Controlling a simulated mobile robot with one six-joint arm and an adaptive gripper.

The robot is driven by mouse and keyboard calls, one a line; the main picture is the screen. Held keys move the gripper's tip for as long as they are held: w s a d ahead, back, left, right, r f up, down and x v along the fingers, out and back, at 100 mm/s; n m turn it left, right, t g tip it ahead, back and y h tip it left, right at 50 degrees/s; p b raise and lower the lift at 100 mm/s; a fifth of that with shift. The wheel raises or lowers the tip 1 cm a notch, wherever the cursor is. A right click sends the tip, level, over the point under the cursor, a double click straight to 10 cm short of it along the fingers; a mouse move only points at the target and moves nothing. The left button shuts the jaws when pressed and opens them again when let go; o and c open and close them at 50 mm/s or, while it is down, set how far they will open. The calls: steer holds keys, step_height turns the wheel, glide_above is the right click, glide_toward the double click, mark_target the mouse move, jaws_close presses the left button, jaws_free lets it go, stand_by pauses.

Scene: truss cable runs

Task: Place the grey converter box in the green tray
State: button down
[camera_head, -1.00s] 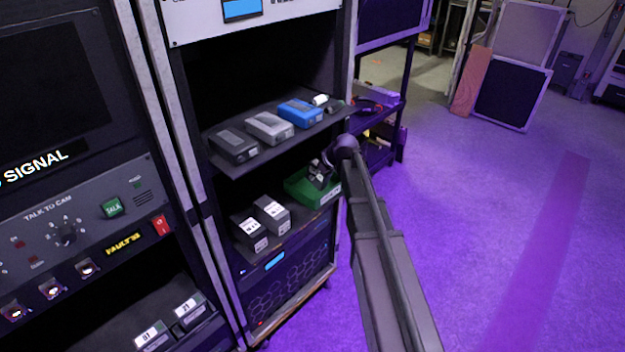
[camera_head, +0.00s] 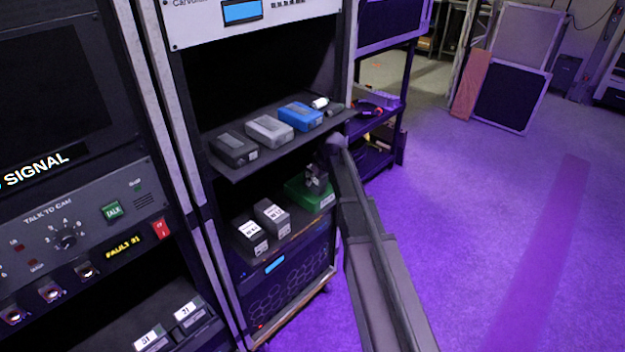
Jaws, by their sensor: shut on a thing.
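A grey converter box (camera_head: 269,129) lies on the upper shelf of the middle rack, between a black box (camera_head: 234,147) and a blue box (camera_head: 300,116). The green tray (camera_head: 328,199) stands on the lower shelf at its right end. My gripper (camera_head: 313,186) is low at the tray, its fingers pointing down into or just above it. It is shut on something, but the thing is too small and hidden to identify. The arm reaches in from the right and hides part of the tray's right side.
Two labelled grey boxes (camera_head: 272,215) stand left of the tray on the lower shelf. The upper shelf (camera_head: 240,172) overhangs the tray. A control panel (camera_head: 75,232) is at the left. A dark shelf cart (camera_head: 378,155) stands behind my arm. The floor at the right is clear.

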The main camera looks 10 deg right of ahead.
steer(key=shift+w+a+r+g+h+p, duration=0.2)
steer(key=shift+w+g+h+p, duration=0.1)
steer(key=shift+g, duration=0.1)
steer(key=shift+s+f+b, duration=0.1)
steer(key=shift+f+b, duration=0.8)
steer(key=shift+f, duration=0.1)
steer(key=shift+f, duration=0.15)
steer(key=shift+c, duration=0.9)
jaws_free()
steer(key=p+v, duration=0.3)
steer(key=shift+r, duration=0.4)
steer(key=s+d, duration=0.7)
steer(key=s, duration=0.2)
steer(key=shift+s+f, duration=0.2)
steer(key=shift+s, duration=0.2)
